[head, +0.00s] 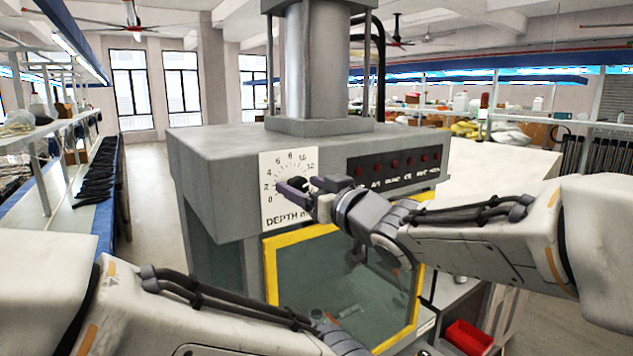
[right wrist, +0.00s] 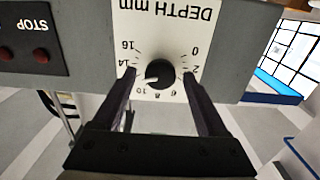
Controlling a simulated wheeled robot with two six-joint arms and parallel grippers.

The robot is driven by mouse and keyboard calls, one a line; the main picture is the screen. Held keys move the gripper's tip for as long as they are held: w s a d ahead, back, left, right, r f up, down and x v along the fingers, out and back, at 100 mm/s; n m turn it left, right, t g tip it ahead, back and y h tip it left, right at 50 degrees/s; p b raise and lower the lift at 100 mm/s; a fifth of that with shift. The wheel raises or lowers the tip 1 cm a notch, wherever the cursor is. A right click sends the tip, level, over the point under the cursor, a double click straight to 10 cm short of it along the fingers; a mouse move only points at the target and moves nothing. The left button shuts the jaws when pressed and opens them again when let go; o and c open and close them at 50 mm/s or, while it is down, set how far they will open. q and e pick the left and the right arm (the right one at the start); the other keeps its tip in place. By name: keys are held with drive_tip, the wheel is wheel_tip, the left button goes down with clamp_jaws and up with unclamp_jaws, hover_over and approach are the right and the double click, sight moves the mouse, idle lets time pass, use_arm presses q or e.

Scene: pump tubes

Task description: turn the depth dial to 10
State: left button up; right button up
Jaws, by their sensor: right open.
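The depth dial is a black knob (right wrist: 160,73) on a white scale plate (head: 281,211) marked "DEPTH mm", on the front of a grey machine. In the right wrist view the plate appears upside down. The knob's pale pointer seems to aim between the 10 and 14 marks, near where 12 is covered by a finger. My right gripper (head: 303,186) is open, with its dark fingers on either side of the knob; it also shows in the right wrist view (right wrist: 159,74). I cannot tell whether the fingers touch the knob. My left arm reaches in at bottom left, its gripper out of frame.
A dark panel of red buttons (head: 394,168) lies just right of the dial. Below is a yellow-framed window (head: 345,275). A red bin (head: 467,337) stands low at the right. A blue-edged bench (head: 85,205) is at the left, with clear floor beyond.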

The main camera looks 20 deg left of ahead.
clamp_jaws()
drive_tip(key=shift+a, duration=0.1)
drive_tip(key=n+b, duration=0.2)
drive_tip(key=n, duration=0.1)
drive_tip(key=shift+f+b, duration=0.2)
drive_tip(key=shift+b, duration=0.15)
drive_tip(key=n+b, duration=0.1)
drive_tip(key=n, duration=0.1)
drive_tip(key=shift+n, duration=0.4)
drive_tip(key=shift+n+b, duration=0.8)
drive_tip(key=shift+n, duration=0.7)
drive_tip(key=shift+r, duration=0.1)
